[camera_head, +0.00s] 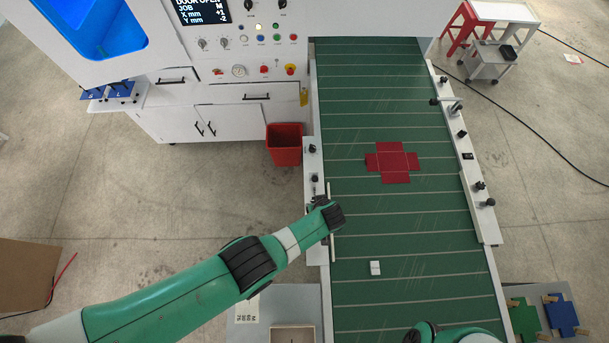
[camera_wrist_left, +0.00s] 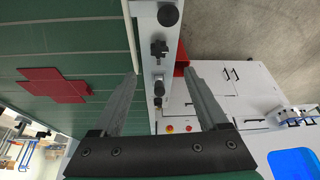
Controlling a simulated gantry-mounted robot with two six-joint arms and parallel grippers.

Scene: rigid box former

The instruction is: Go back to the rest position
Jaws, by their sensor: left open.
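My left gripper (camera_wrist_left: 163,72) is open in the left wrist view, with its two grey fingers spread apart and nothing between them. In the head view my left arm reaches in from the left. Its dark wrist (camera_head: 334,215) is over the left rail of the green conveyor (camera_head: 385,225), and the fingers are hard to make out there. Part of my right arm (camera_head: 460,333) shows at the bottom edge; its gripper is out of view. A flat red cross-shaped blank (camera_head: 392,162) lies on the conveyor, apart from my left gripper. It also shows in the left wrist view (camera_wrist_left: 55,85).
A small white block (camera_head: 375,268) lies on the belt. Knobs line both rails. A red bin (camera_head: 285,145) stands left of the conveyor by the white machine (camera_head: 205,122). Green and blue blanks (camera_head: 562,315) lie at the lower right. A cardboard box (camera_head: 28,275) is at far left.

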